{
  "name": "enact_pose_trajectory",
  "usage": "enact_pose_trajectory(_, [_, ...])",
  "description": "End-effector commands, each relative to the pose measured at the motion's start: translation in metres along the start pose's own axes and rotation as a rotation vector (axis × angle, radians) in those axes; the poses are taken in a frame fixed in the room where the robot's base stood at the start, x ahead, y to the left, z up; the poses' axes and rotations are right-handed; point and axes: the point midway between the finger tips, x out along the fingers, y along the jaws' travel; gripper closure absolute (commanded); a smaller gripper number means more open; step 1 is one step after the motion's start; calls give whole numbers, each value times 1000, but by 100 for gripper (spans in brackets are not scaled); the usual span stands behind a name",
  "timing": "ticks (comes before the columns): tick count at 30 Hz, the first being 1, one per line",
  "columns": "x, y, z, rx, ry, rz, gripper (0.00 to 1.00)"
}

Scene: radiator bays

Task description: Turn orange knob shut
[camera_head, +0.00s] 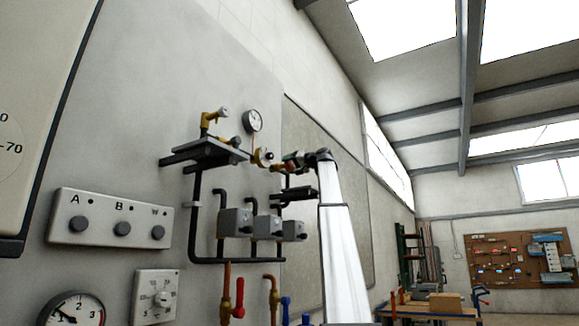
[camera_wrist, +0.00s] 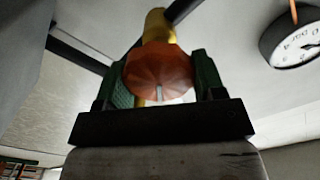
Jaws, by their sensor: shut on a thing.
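The orange knob (camera_wrist: 158,72) fills the middle of the wrist view, a faceted round cap with a pale mark at its lower edge. It sits on a yellow brass valve body (camera_wrist: 158,27). My gripper (camera_wrist: 160,80) has its two green-padded fingers on either side of the knob, shut on it. In the head view my gripper (camera_head: 296,158) is at the pipework on the wall, right of the round gauge. The knob is mostly hidden by the gripper there.
A round gauge (camera_head: 252,121) is close by, also at the right in the wrist view (camera_wrist: 294,42). A dark shelf (camera_head: 207,152) carries another brass valve (camera_head: 211,119). Grey boxes (camera_head: 236,222) hang below. A workbench (camera_head: 430,308) stands far right.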

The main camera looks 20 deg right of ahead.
Motion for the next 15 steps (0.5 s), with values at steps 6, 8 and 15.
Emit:
enact_pose_trajectory(6, [0,1,0,206,0,1,61])
enact_pose_trajectory(8, [0,1,0,263,-1,1,61])
enact_pose_trajectory(15, [0,2,0,491,-1,1,61])
